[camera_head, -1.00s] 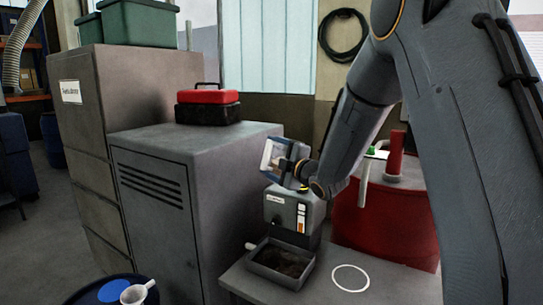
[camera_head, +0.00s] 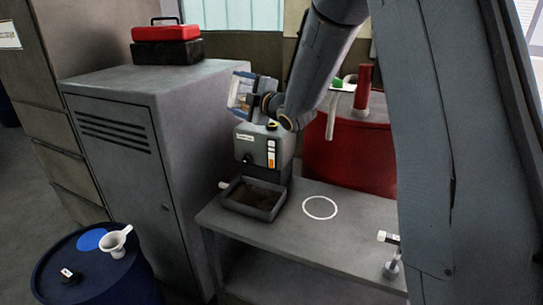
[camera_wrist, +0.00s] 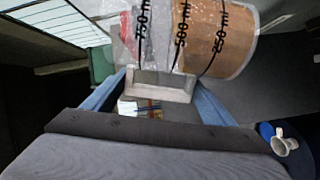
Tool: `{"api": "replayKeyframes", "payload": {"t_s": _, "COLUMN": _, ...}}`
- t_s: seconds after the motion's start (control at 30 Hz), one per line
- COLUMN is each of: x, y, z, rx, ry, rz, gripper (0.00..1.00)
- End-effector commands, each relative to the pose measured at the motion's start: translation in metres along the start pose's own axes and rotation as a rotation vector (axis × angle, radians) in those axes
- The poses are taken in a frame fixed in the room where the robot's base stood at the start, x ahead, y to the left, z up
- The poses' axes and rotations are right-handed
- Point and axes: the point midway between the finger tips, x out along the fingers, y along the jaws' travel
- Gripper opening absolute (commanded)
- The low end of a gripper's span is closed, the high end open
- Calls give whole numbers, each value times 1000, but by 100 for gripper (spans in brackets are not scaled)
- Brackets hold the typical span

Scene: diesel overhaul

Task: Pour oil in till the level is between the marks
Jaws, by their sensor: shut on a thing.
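A clear measuring jug (camera_head: 240,92) with amber oil in it is held in the air above the grey unit; in the wrist view the jug (camera_wrist: 210,35) shows 250, 500 and 750 ml marks and looks tilted. My gripper (camera_head: 256,102) is shut on its handle, with the blue fingers on either side of the grip in the wrist view (camera_wrist: 160,88). The grey unit (camera_head: 258,142) stands on the bench. Its front has a sight gauge (camera_head: 271,153) with white and orange parts; the exact level is too small to read. No oil stream is visible.
A drip tray (camera_head: 255,200) with a dark inside sits before the unit. A white ring (camera_head: 320,208) marks clear bench (camera_head: 300,240). A red drum (camera_head: 350,145) stands behind. A grey cabinet stands left.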

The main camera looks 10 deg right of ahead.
Motion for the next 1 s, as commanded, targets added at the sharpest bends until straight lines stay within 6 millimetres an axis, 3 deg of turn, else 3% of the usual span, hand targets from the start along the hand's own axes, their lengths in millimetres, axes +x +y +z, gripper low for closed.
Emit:
{"api": "replayKeyframes", "payload": {"t_s": 0.5, "x": 0, "y": 17, "z": -7, "rx": 91, "ry": 2, "rz": -1, "gripper": 29}}
{"api": "replayKeyframes", "payload": {"t_s": 1.0, "x": 0, "y": 17, "z": -7, "rx": 102, "ry": 2, "rz": -1, "gripper": 29}}
